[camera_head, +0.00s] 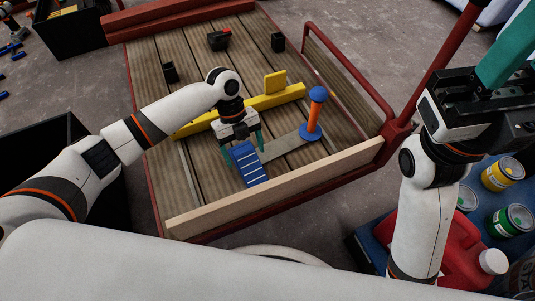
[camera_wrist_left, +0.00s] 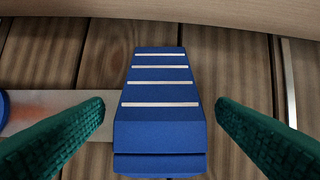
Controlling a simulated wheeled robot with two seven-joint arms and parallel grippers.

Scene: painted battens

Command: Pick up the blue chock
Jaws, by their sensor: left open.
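The blue chock (camera_head: 249,166), a wedge with pale stripes, lies on the plank bed of a red-framed trailer (camera_head: 215,70). My left gripper (camera_head: 245,146) is open above its far end. In the left wrist view the chock (camera_wrist_left: 160,115) lies in the middle, between the two green fingers of the left gripper (camera_wrist_left: 160,108), with a gap on each side. My right gripper (camera_head: 508,52) is raised at the upper right, partly cut off by the frame edge. I cannot tell whether it is open.
A yellow batten (camera_head: 275,98) lies across the bed beyond the left gripper. An orange post with blue ends (camera_head: 312,115) stands right of the chock. A pale wooden board (camera_head: 280,188) edges the near side. Several paint tins and a red can (camera_head: 455,250) stand at lower right.

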